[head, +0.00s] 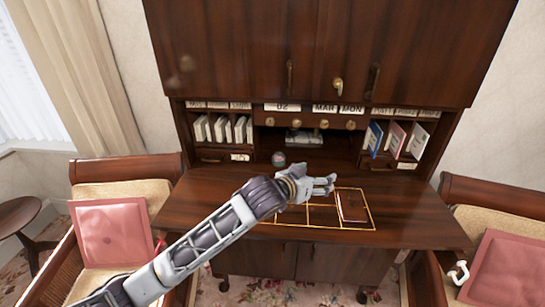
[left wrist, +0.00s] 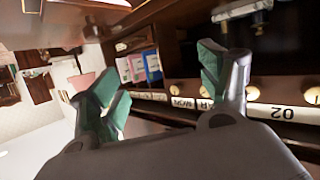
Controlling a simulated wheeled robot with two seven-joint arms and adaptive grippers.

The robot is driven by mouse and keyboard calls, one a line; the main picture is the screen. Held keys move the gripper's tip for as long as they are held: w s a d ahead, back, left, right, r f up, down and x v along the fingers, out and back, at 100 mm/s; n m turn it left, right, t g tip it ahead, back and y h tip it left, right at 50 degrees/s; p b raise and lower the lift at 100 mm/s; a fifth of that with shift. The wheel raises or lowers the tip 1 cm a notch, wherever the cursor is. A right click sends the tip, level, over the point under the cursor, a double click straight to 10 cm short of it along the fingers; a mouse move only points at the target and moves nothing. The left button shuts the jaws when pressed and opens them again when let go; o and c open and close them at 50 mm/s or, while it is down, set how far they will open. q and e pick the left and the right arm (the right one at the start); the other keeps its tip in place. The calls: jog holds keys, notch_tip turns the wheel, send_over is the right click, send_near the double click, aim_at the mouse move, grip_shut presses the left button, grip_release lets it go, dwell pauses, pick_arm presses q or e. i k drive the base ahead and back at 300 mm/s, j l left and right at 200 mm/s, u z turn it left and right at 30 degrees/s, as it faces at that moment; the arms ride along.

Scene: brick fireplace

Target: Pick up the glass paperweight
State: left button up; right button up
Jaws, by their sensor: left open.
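A small round ball (head: 279,159), which looks like the glass paperweight, rests on the desk's writing surface in front of the cubbies. My left gripper (head: 333,184) is above the desk, to the right of the ball and nearer the front, pointing right and apart from it. In the left wrist view my left gripper (left wrist: 165,85) has its green-padded fingers spread, with nothing between them. The ball does not show in that view.
A brown book (head: 353,206) lies in the right part of a yellow-outlined grid (head: 318,227) on the desk. Cubbies with envelopes (head: 237,130) and coloured booklets (left wrist: 140,67) line the back. Chairs with pink cushions (head: 114,233) stand on both sides. The desk's left part is clear.

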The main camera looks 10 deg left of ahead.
aim_at(278, 159)
jog(key=i+l+u, duration=0.3)
jog(key=u, duration=0.15)
jog(key=i+l+u, duration=0.25)
jog(key=l+u, duration=0.25)
jog(key=i+l+u, duration=0.2)
jog(key=l+u, duration=0.25)
jog(key=j, duration=0.1)
